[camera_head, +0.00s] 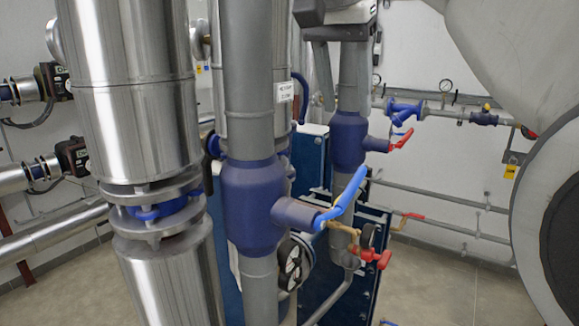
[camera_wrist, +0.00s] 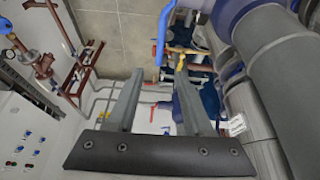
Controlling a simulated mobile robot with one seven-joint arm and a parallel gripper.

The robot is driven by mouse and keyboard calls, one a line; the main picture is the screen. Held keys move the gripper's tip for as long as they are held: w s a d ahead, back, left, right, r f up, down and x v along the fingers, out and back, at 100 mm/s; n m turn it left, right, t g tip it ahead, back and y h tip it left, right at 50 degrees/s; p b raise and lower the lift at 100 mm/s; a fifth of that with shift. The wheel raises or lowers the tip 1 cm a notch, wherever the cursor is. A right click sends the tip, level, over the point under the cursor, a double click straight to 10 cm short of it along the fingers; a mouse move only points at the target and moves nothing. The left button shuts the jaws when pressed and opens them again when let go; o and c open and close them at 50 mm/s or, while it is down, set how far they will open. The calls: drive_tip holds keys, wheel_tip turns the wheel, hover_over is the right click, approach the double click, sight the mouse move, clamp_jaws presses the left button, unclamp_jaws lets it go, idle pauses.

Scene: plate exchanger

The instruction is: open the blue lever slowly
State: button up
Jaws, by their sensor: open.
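The blue lever (camera_head: 343,200) is on a side stub of the thick blue valve body (camera_head: 253,205) on the front grey pipe. In the head view it slants up and to the right from its pivot. The lever also shows in the wrist view (camera_wrist: 163,38), near the top edge, beyond my fingertips. My gripper (camera_wrist: 162,70) is open and empty, its two grey fingers well apart. In the head view my dark gripper (camera_head: 349,86) appears at the top, fingers pointing down, apart from the lever and above it in the picture.
A red lever (camera_head: 401,139) is on the second blue valve behind. A small brass valve with a red handle (camera_head: 372,257) and a gauge sit just below the blue lever. A shiny steel column (camera_head: 135,60) stands at left. My pale arm fills the right side.

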sight(354, 180)
drive_tip(key=b+x, duration=0.2)
drive_tip(key=x, duration=1.5)
drive_tip(key=shift+w+r, duration=0.1)
drive_tip(key=shift+w, duration=0.05)
drive_tip(key=shift+c, duration=0.2)
clamp_jaws()
idle(0.7)
